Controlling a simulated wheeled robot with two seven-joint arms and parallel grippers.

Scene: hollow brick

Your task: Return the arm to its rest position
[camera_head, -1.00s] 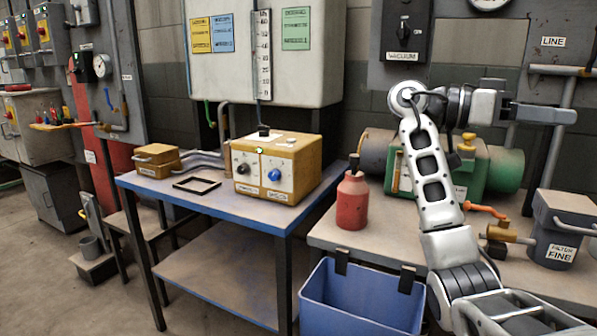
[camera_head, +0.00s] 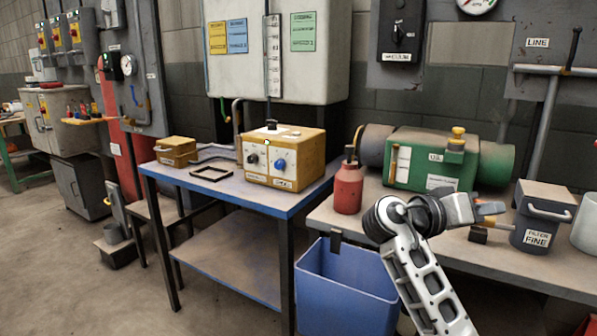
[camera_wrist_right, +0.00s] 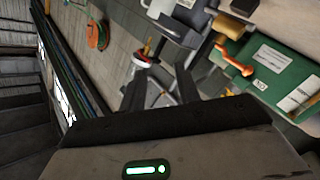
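My right arm (camera_head: 424,284) rises from the lower right in the head view and bends at a dark joint. Its forearm is short in the picture and points right. My right gripper (camera_head: 484,209) is in front of the right bench, below the green pump (camera_head: 440,160). In the right wrist view, the two dark fingers of the right gripper (camera_wrist_right: 160,82) stand apart with nothing held between them. The green pump also shows in the wrist view (camera_wrist_right: 270,80), at the right. My left gripper is in neither view.
A blue bin (camera_head: 345,292) hangs at the right bench's front, close beside my arm. A red bottle (camera_head: 348,188), an orange-handled valve and a grey filter box (camera_head: 541,216) stand on that bench. A yellow control box (camera_head: 284,158) sits on the blue table (camera_head: 235,203).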

